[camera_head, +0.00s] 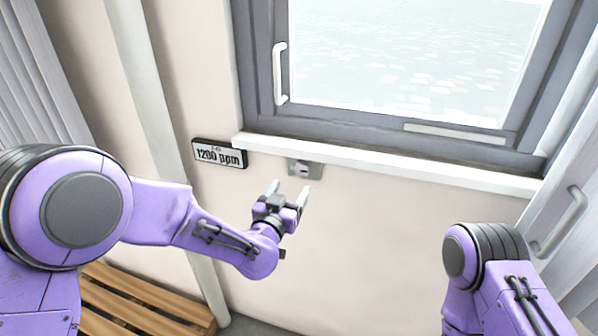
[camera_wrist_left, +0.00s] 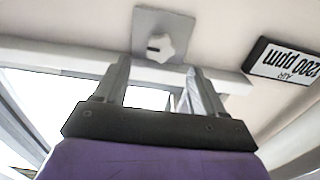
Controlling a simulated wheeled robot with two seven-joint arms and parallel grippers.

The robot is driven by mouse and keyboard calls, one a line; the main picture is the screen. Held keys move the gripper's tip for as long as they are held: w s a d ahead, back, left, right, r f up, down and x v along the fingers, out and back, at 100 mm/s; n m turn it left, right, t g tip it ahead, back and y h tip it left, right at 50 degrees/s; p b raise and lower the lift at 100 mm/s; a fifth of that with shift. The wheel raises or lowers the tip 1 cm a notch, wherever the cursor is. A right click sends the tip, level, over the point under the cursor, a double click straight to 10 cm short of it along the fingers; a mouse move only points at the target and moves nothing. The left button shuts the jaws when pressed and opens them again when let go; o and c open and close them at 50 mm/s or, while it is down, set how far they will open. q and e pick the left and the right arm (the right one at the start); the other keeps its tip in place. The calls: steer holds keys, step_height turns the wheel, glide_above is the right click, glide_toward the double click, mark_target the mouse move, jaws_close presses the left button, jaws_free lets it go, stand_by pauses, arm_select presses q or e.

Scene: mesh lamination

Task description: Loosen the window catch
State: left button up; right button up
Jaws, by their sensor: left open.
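A small pale knob (camera_head: 301,169) sits on a grey plate (camera_head: 317,171) on the wall just under the window sill; it looks like the window catch. In the left wrist view the knob (camera_wrist_left: 160,46) and its plate (camera_wrist_left: 180,22) show beyond the fingertips. My left gripper (camera_head: 289,187) is open and empty, below the knob in the head view, its fingers pointing up toward it. In the left wrist view its two fingers (camera_wrist_left: 157,70) stand apart, with the knob roughly centred between them and no visible contact. My right gripper is out of view; only part of that arm shows.
The grey-framed window (camera_head: 400,125) has a white handle (camera_head: 279,73) at its left. A white sill (camera_head: 390,165) runs above the plate. A "1200 ppm" sign (camera_head: 219,153) hangs to the left. A wooden slatted pallet (camera_head: 140,300) lies lower left. A grey handle (camera_head: 560,222) is at right.

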mark_target(300, 172)
arm_select(q)
steer(key=p+x, duration=0.2)
steer(key=x, duration=0.6)
steer(key=shift+w+f, duration=0.1)
steer(key=shift+w, duration=0.05)
steer(key=c, duration=1.1)
